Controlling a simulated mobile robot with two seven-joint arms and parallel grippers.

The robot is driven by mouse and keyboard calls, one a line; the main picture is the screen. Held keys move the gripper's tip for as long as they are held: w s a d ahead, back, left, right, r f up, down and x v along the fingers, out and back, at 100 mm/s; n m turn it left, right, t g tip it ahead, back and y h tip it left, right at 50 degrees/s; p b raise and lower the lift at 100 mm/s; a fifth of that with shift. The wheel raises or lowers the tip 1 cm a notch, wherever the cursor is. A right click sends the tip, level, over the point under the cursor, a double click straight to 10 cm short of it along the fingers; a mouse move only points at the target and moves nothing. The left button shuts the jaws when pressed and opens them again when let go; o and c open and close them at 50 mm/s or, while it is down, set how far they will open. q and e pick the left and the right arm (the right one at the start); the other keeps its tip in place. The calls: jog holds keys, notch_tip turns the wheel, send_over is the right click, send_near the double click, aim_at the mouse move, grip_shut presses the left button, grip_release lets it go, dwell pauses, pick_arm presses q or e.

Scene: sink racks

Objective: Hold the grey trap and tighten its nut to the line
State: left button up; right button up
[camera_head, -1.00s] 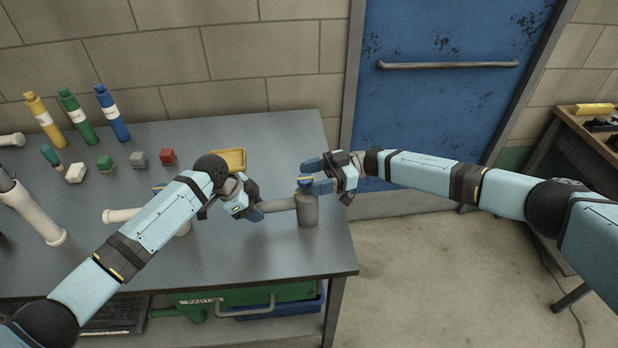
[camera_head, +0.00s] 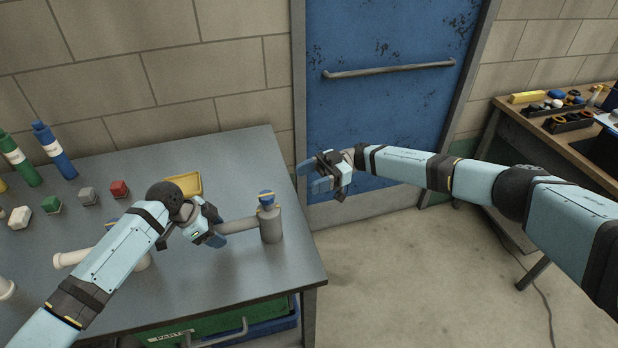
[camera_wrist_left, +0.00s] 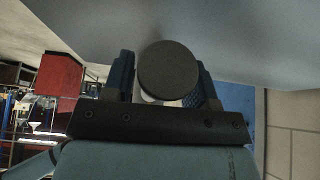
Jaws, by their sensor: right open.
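The grey trap (camera_head: 271,226) stands upright near the right end of the bench, with a side pipe pointing left. Its blue nut (camera_head: 266,199) sits on top and has a yellow mark; I cannot make out how it lines up. My left gripper (camera_head: 217,236) is shut on the trap's side pipe. In the left wrist view, the round dark end of the trap (camera_wrist_left: 168,72) shows between the blue fingers. My right gripper (camera_head: 311,179) is open and empty, up and right of the nut, apart from it and beyond the bench edge.
A white trap (camera_head: 72,259) is partly hidden behind my left arm.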

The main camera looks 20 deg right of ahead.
pick_arm(q)
jog(key=shift+o, duration=0.5)
